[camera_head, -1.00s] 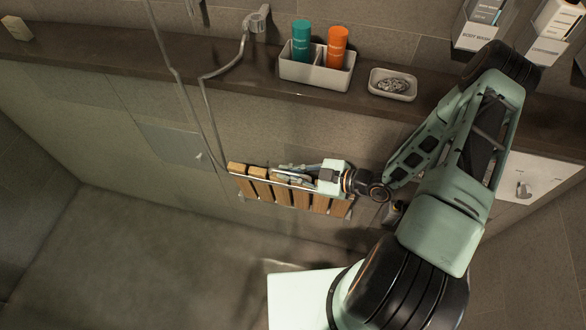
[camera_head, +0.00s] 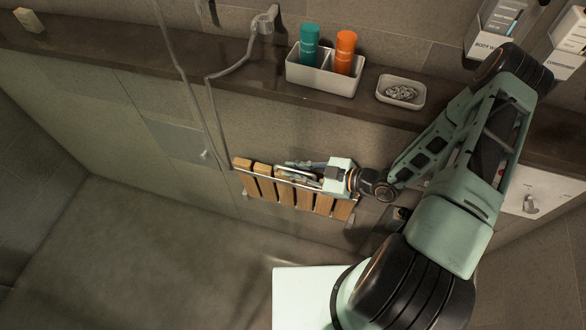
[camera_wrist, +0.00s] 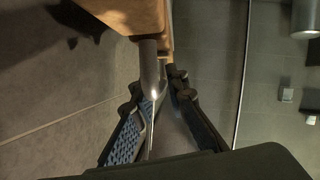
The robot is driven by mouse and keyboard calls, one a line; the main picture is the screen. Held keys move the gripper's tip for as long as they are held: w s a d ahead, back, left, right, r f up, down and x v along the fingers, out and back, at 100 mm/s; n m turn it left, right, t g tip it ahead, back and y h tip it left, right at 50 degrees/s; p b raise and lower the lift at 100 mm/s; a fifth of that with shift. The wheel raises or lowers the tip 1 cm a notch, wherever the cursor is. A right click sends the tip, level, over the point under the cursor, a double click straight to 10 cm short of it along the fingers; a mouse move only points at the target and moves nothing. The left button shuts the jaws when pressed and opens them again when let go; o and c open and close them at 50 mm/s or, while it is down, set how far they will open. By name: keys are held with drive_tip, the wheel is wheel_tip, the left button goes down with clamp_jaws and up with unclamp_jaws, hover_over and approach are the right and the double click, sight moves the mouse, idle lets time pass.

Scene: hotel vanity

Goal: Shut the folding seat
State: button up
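The folding seat (camera_head: 265,187) has brown wooden slats and a metal rail along its edge. It is mounted low on the tiled wall in the head view, and its slats look steeply raised, close to the wall. Whether it lies flat against the wall cannot be told. My gripper (camera_head: 296,173) reaches in from the right along the seat's upper edge. In the wrist view, my gripper's fingers (camera_wrist: 160,85) stand close together on either side of a grey metal bar (camera_wrist: 149,65) beside the wooden slats (camera_wrist: 138,12). Whether they press on the bar cannot be seen.
A dark ledge (camera_head: 120,58) runs above the seat. It carries a white caddy (camera_head: 322,80) with teal and orange bottles, and a white dish (camera_head: 400,93). A shower hose (camera_head: 209,110) hangs left of the seat. The floor (camera_head: 130,250) below is clear.

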drive_tip(key=shift+o, duration=1.1)
drive_tip(key=v, duration=1.2)
